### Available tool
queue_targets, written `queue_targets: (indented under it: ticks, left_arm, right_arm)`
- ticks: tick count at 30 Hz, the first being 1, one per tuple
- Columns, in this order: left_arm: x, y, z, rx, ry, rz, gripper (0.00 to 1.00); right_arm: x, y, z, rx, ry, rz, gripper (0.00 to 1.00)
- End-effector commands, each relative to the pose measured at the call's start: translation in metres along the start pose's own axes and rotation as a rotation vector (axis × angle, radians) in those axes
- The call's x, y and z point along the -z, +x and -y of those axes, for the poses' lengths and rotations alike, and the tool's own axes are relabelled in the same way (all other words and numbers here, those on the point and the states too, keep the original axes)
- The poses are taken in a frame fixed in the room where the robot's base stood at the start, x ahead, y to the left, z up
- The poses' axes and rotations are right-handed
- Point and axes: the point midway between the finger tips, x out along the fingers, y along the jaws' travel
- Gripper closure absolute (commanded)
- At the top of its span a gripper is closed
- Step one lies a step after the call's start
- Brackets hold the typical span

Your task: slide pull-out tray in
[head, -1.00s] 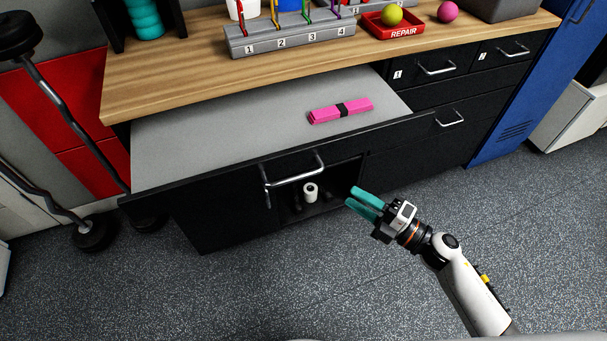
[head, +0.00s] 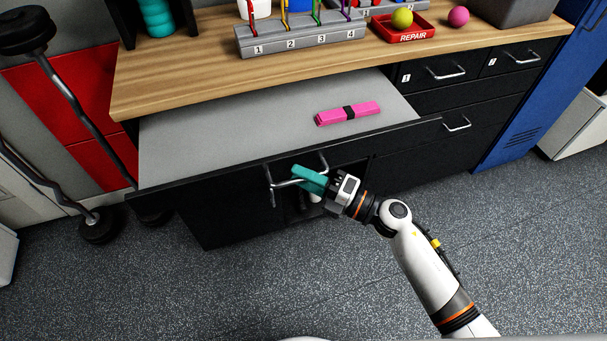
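The pull-out tray (head: 220,140) is a grey board with a black front, sticking out from under the wooden worktop. A pink folded strip with a black band (head: 348,113) lies on it towards the right. My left gripper is out of view.
A wooden worktop (head: 190,72) above holds a numbered grey rack (head: 300,38) and a red REPAIR tray (head: 402,36). Closed black drawers (head: 440,73) are at the right. A barbell (head: 75,110) leans at the left. The front floor is clear.

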Motion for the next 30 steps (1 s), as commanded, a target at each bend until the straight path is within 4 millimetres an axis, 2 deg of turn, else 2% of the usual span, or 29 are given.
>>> queue_targets:
  ticks: [10,15,16,30]
  left_arm:
    - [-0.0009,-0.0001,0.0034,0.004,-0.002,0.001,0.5]
    - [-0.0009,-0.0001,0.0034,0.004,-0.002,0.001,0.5]
    - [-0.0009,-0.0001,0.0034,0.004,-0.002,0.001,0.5]
    - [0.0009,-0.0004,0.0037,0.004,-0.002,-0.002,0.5]
  right_arm:
    - [-0.0003,0.0036,-0.0002,0.0,0.001,0.0,0.69]
    - [-0.0002,0.0034,-0.0002,0.0,0.001,0.0,0.97]
    - [-0.0002,0.0034,-0.0002,0.0,0.001,0.0,1.0]
    - [0.0005,0.0042,-0.0004,-0.001,0.0,0.001,1.0]
